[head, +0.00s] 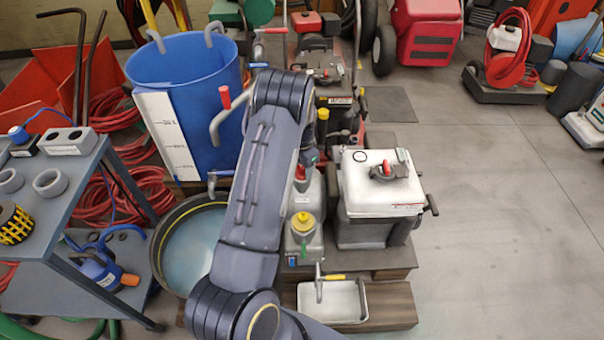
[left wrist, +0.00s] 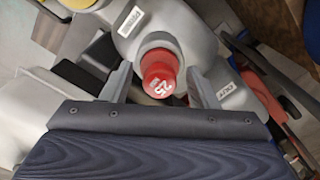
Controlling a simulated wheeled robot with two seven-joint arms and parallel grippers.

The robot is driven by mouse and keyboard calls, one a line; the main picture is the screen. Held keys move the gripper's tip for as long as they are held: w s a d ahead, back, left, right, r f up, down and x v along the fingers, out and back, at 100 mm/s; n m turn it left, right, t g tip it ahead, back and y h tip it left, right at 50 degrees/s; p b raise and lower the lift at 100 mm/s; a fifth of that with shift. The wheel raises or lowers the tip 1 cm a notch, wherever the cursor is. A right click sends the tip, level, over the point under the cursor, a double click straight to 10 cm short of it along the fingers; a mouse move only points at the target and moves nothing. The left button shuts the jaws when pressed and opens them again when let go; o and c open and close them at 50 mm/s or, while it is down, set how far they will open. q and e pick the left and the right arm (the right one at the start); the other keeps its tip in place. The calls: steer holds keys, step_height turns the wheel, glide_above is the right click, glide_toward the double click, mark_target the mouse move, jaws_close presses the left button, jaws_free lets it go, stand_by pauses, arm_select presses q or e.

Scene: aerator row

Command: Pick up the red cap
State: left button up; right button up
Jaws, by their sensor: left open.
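The red cap (left wrist: 160,73) sits on the neck of a grey jug (left wrist: 175,35) in the left wrist view, with white "25" markings on its top. It also shows in the head view (head: 301,173), just right of my forearm. My left gripper (left wrist: 156,84) is open, with one finger on each side of the cap and a visible gap to each. In the head view my left arm hides most of the gripper and part of the jug. My right gripper is not in view.
A white-topped machine (head: 382,190) stands close on the right. A blue barrel (head: 190,80) and a grey cart (head: 60,215) are on the left. Open floor lies at right.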

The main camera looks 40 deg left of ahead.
arm_select(q)
steer(key=shift+c, duration=0.4)
steer(key=c, duration=0.7)
steer(key=shift+r, duration=0.1)
steer(key=shift+c, duration=0.2)
